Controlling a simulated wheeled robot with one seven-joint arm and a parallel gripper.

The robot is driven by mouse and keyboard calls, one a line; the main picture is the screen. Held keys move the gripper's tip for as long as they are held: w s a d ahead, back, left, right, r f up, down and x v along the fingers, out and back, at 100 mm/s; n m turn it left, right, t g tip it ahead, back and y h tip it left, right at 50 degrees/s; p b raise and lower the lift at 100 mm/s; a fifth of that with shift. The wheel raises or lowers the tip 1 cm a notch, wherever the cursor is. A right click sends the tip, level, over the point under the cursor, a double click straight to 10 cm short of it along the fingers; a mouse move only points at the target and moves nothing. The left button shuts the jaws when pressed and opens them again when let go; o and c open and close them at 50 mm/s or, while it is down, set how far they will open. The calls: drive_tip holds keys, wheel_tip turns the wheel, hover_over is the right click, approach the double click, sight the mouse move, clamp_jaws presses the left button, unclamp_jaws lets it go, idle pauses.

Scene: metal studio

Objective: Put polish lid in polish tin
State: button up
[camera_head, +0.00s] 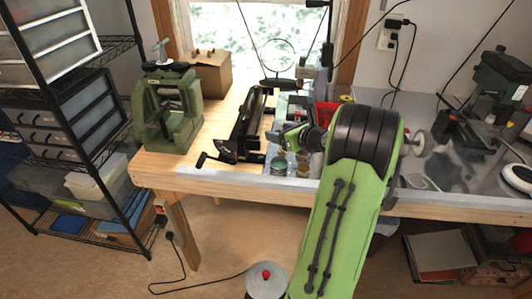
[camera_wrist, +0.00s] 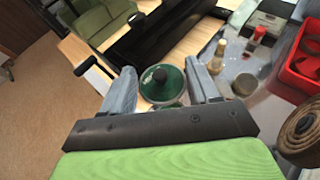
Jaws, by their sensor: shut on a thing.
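The polish lid (camera_wrist: 163,84) is a round green disc with a dark knob in its middle. In the wrist view it sits between the two fingers of my gripper (camera_wrist: 160,70), which is shut on it. A pale rim shows just below the lid, but I cannot tell whether this is a tin under it. In the head view a small teal-topped round thing (camera_head: 278,164) shows below my gripper near the bench's front edge. A round open tin with a brownish inside (camera_wrist: 245,84), which looks like a polish tin, stands to the right of the lid, apart from it.
A small bottle (camera_wrist: 217,57) and a red-capped container (camera_wrist: 258,36) stand behind the open tin. A red bin (camera_wrist: 300,62) is at the right. A long black tool (camera_head: 248,125) lies to the left, with a green press (camera_head: 168,115) beyond it. The wooden bench edge is close.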

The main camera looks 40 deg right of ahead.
drive_tip(key=f+b, duration=0.1)
drive_tip(key=f, duration=0.2)
drive_tip(key=f+b, duration=0.1)
drive_tip(key=f, duration=0.2)
drive_tip(key=s+f+b, duration=0.1)
drive_tip(key=f+b, duration=0.1)
drive_tip(key=f, duration=0.1)
drive_tip(key=shift+f, duration=0.4)
drive_tip(key=shift+r, duration=0.15)
drive_tip(key=o, duration=1)
